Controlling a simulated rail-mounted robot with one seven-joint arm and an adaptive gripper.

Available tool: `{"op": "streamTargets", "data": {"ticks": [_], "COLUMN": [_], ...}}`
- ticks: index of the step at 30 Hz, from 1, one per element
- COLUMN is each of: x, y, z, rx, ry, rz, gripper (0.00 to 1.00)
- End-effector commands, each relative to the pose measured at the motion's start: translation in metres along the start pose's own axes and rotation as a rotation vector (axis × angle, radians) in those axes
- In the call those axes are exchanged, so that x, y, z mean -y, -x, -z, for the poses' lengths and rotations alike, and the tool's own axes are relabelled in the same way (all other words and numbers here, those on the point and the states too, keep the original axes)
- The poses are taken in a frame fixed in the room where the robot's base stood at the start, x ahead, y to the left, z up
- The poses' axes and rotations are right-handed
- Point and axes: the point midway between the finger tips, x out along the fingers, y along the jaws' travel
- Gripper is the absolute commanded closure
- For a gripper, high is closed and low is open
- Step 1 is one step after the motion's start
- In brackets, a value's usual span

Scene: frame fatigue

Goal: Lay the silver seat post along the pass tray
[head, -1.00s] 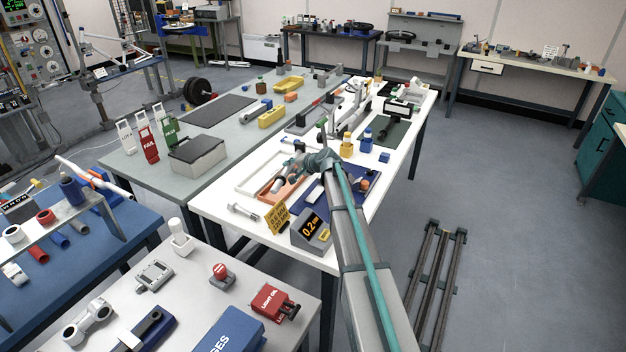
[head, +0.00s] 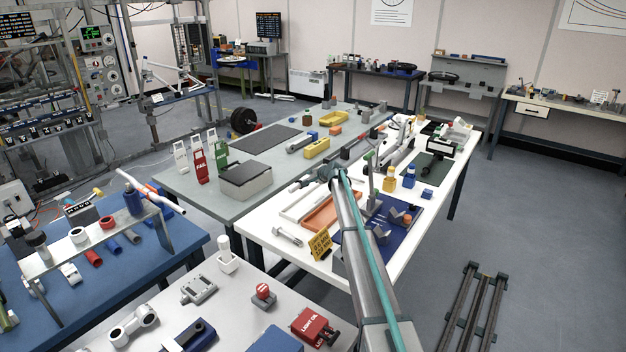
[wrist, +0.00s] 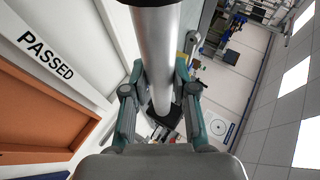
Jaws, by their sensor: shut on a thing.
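The silver seat post (wrist: 158,45) is a smooth round tube. It is held between the two fingers of my gripper (wrist: 158,88) in the wrist view and runs lengthwise away from the palm. The pass tray is the white tray marked PASSED (wrist: 88,28), on the left in the wrist view and beside the post. In the head view the pass tray (head: 283,214) lies on the white table, and my gripper (head: 305,184) is at its far side. The post is hard to make out there. How high it is above the tray cannot be told.
An orange tray (head: 318,218) lies right of the pass tray and looks empty. A yellow sign (head: 320,245) stands at the front, with a small silver part (head: 288,236) to its left. A blue mat (head: 395,236) with several parts lies to the right.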

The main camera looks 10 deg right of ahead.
Motion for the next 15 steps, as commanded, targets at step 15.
{"op": "streamTargets", "data": {"ticks": [15], "x": [-0.0068], "y": [-0.0042], "z": [-0.0023], "rx": [0.0], "ry": [0.0], "rz": [0.001], "gripper": [1.0]}}
